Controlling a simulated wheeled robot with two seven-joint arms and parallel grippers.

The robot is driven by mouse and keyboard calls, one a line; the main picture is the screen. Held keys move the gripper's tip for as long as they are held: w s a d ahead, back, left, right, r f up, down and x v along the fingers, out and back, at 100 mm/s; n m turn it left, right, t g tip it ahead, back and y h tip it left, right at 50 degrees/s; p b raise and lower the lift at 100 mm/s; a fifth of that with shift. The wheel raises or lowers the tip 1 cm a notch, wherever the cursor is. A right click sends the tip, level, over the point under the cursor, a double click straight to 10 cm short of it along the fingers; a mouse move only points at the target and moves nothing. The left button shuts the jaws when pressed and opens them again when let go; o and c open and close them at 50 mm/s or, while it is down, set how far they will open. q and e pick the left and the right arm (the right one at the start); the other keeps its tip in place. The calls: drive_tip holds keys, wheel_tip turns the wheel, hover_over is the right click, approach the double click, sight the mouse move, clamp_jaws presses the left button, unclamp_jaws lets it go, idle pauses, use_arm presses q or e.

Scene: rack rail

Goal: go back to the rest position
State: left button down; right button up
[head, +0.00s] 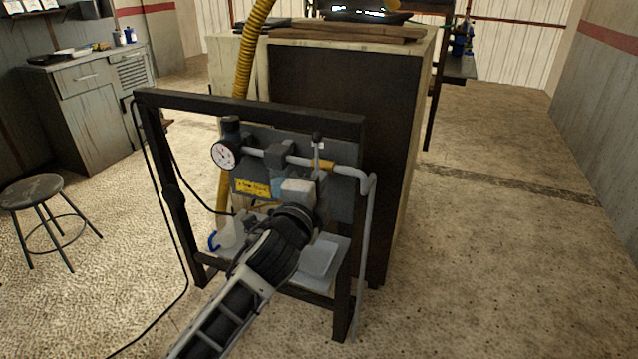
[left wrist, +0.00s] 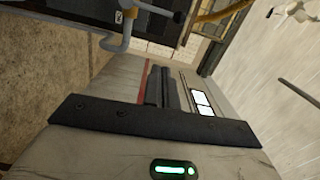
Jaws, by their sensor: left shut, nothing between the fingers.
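My left arm comes in from the bottom of the head view. Its left gripper (head: 297,190) is in front of the equipment on a dark metal frame (head: 250,108), and its fingertips are hard to make out there. In the left wrist view, its two dark fingers (left wrist: 162,72) lie side by side, shut, with nothing seen between them. Whether the gripper touches the equipment cannot be told. My right gripper is in neither view.
The frame carries a round gauge (head: 224,154), a grey pipe (head: 350,172) and a yellow label (head: 253,188). A large cabinet (head: 345,100) stands close behind. A stool (head: 32,190) is at the left. The floor (head: 500,250) at the right is clear.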

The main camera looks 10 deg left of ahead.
use_arm(q)
drive_tip(key=s+a+f+n+g, duration=0.2)
drive_tip(key=s+f+n+g, duration=0.2)
drive_tip(key=s+f+n, duration=0.7)
drive_tip(key=s+a+f+n+g, duration=0.3)
drive_tip(key=s+f+n, duration=0.2)
drive_tip(key=s+f, duration=0.9)
drive_tip(key=s, duration=0.4)
drive_tip(key=shift+s+a+f+n, duration=0.15)
drive_tip(key=shift+a+f+n, duration=0.15)
drive_tip(key=shift+n, duration=0.1)
